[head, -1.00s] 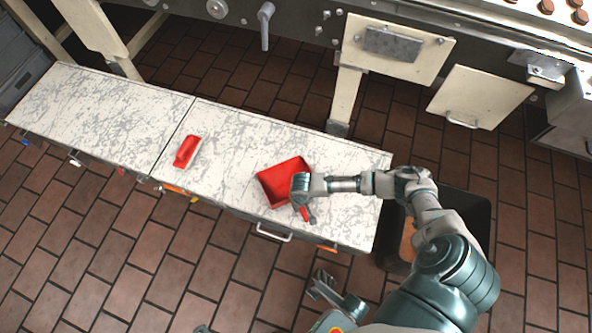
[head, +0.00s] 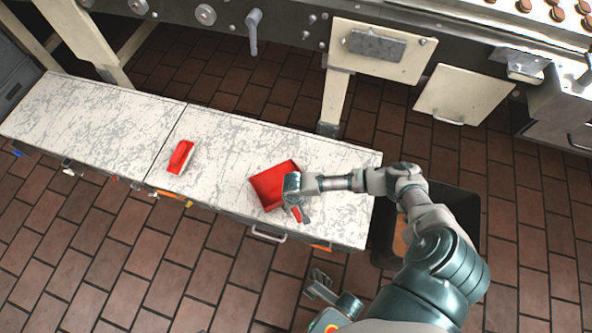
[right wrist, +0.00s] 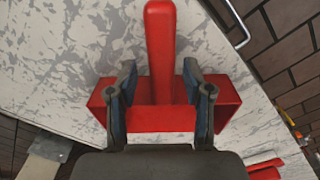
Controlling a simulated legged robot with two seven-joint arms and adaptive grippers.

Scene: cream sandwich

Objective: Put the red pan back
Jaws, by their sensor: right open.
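The red pan (head: 268,187) lies on the white, grey-streaked bench top, its short handle partly hidden under my right gripper (head: 297,205) in the head view. In the right wrist view the pan's tray (right wrist: 165,118) lies crosswise, and its red handle points up the picture. My right gripper (right wrist: 160,75) is open, with one finger on each side of the handle and gaps between them. A dark jointed part at the bottom of the head view looks like my left gripper (head: 320,284); its jaws are unclear.
A red brush-like tool (head: 180,157) lies on the bench (head: 225,150) left of the pan. A dark bin (head: 462,215) stands on the floor at the bench's right end, partly behind my right arm. A steel machine (head: 300,50) runs along the back. The bench's left part is clear.

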